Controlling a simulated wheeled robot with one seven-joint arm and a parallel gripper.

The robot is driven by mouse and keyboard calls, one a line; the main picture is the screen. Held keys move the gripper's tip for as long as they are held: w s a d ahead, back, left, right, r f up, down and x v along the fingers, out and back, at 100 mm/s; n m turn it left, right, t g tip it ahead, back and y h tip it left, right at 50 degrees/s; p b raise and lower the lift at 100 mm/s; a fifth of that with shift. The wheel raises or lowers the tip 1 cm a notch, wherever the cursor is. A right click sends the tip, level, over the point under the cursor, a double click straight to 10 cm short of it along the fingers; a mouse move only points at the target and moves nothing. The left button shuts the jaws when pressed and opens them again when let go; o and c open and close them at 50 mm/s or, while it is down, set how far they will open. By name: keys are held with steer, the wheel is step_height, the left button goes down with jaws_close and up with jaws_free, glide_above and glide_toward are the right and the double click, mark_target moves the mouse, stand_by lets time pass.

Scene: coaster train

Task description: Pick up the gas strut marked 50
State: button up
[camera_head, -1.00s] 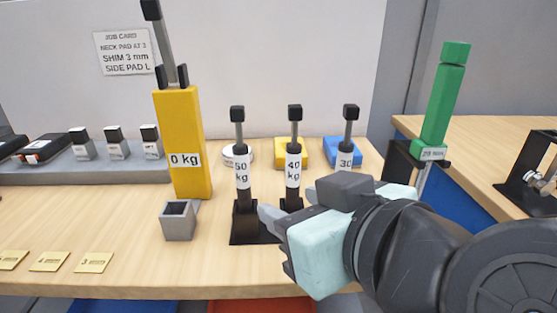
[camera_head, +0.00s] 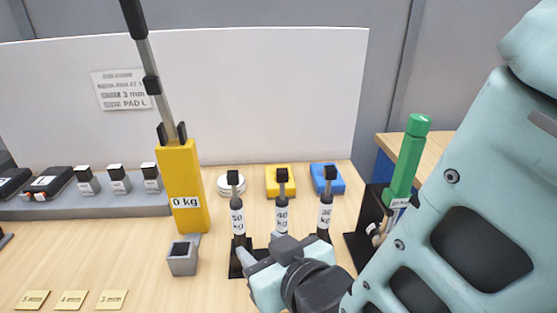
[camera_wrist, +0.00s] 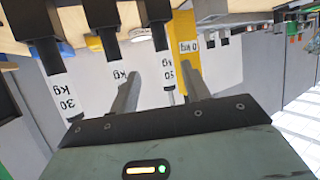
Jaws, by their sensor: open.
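The gas strut marked 50 (camera_head: 237,220) stands upright in a black rack (camera_head: 236,262), leftmost of three. The strut marked 40 (camera_head: 282,214) and the strut marked 30 (camera_head: 326,216) stand to its right. My gripper (camera_head: 258,246) is open and empty, low in front of the rack, hiding part of its base. In the wrist view, which is upside down, the strut marked 50 (camera_wrist: 168,72) shows between the two fingers of my gripper (camera_wrist: 161,72). The struts marked 40 (camera_wrist: 117,72) and 30 (camera_wrist: 60,88) lie left of them. How far the fingers reach around it, I cannot tell.
A yellow 0 kg post (camera_head: 183,185) and a grey square cup (camera_head: 183,258) stand to the left. Yellow (camera_head: 280,180) and blue (camera_head: 326,178) blocks and a white round piece (camera_head: 231,183) lie behind. A green-handled piece (camera_head: 408,160) stands right. Brass plates (camera_head: 70,299) lie front left.

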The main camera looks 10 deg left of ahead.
mark_target(242, 230)
steer(key=x, duration=0.4)
steer(key=shift+w+a+f, duration=0.1)
steer(key=shift+w+a, duration=0.05)
steer(key=shift+w, duration=0.05)
steer(key=shift+a+r+p+x, duration=0.15)
steer(key=shift+p+x, duration=0.35)
steer(key=shift+x, duration=0.8)
steer(key=shift+a+r+p+x, duration=0.15)
steer(key=shift+p+x, duration=0.35)
steer(key=shift+x, duration=0.8)
jaws_close()
